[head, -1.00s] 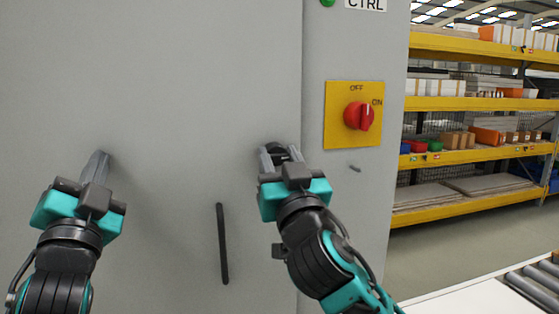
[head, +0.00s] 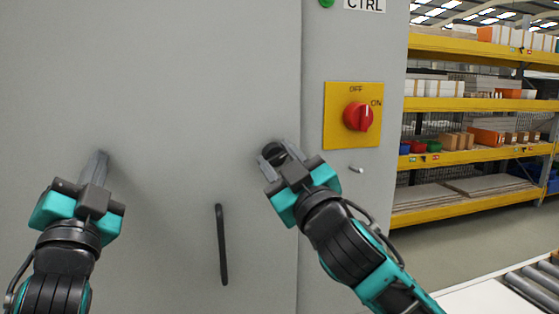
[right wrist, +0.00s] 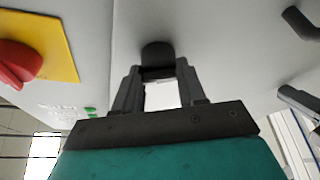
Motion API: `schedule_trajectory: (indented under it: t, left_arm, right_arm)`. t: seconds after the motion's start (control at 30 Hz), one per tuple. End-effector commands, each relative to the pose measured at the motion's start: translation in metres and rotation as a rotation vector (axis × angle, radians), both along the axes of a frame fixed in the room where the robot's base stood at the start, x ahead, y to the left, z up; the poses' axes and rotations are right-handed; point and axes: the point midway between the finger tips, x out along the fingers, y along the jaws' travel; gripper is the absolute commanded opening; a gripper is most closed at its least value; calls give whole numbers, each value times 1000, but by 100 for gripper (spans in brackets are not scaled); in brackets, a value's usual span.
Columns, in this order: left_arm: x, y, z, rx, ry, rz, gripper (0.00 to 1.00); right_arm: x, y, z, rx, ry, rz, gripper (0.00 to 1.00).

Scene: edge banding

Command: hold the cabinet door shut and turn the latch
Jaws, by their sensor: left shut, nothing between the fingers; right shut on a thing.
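The grey cabinet door (head: 180,80) fills the left of the head view and looks flush with the frame at its right edge. My left gripper (head: 100,156) is shut and empty, its fingertips at the door's surface. The black latch knob (head: 273,151) is on the door near its right edge. My right gripper (head: 274,160) is shut on the latch, with the wrist tilted. In the right wrist view the latch (right wrist: 157,56) sits between the two fingertips (right wrist: 158,75). The fingers partly hide the latch.
A black bar handle (head: 222,245) stands on the door below and between my grippers. A red rotary switch (head: 358,116) on a yellow plate (head: 340,90) is right of the latch. Shelving (head: 470,103) and a roller conveyor (head: 530,284) are further right.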

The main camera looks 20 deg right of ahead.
Motion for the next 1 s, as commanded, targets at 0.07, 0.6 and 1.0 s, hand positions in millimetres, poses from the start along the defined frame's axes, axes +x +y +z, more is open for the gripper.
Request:
schedule_trajectory:
  t: [0.07, 0.6, 1.0]
  left_arm:
    - [3, 3, -5, 0, 16, 9, 0]
    - [3, 3, -5, 0, 17, 10, 0]
    - [4, 4, -5, 0, 17, 10, 0]
  right_arm:
    - [1, -3, 1, -76, -1, -8, 10]
    - [1, -6, 5, -590, -3, -16, 10]
    - [2, -7, 8, -912, -5, -22, 10]
